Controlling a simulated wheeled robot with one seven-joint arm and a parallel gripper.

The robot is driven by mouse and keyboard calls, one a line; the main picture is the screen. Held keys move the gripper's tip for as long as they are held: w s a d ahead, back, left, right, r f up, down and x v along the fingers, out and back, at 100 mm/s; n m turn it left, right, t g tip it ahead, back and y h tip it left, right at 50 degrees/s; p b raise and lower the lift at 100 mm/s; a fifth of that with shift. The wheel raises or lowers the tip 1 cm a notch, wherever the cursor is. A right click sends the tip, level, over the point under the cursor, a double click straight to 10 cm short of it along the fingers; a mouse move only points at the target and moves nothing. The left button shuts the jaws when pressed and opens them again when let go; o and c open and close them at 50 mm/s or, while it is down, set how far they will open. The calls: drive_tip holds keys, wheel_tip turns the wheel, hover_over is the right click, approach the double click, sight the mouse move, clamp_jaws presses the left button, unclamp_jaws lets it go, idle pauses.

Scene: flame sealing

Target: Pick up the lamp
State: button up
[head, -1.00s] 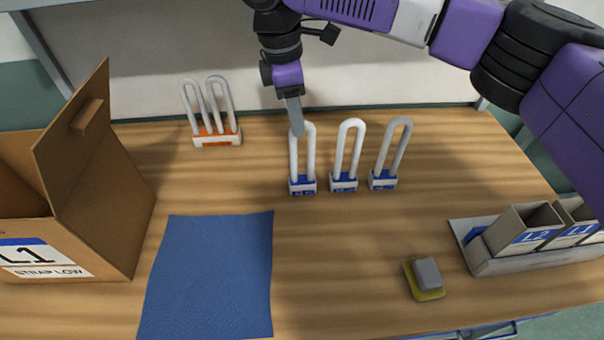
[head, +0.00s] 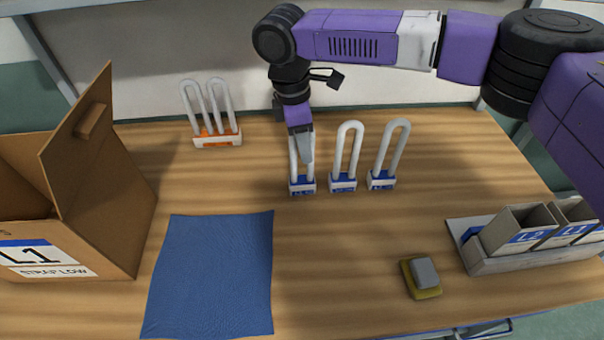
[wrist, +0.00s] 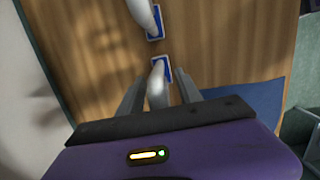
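Three white U-shaped lamps with blue-and-white bases stand upright in a row: the left lamp (head: 302,186), the middle lamp (head: 343,183) and the right lamp (head: 382,181). A lamp with an orange base (head: 217,138) and two U tubes stands behind, to the left. My gripper (head: 308,158) points down over the left lamp and hides part of its tube. In the wrist view, my fingers (wrist: 158,78) are apart, with one lamp's white tube (wrist: 158,92) between them and gaps showing beside it. Another lamp (wrist: 143,14) stands beyond.
An open cardboard box (head: 118,217) labelled L1 stands at the left. A blue cloth (head: 210,275) lies at the front left. A yellow-grey sponge-like block (head: 422,277) lies at the front right, near a grey rack (head: 497,262) holding bins. The wooden table's (head: 340,260) middle front is clear.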

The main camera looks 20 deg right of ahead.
clamp_jaws()
idle(1.3)
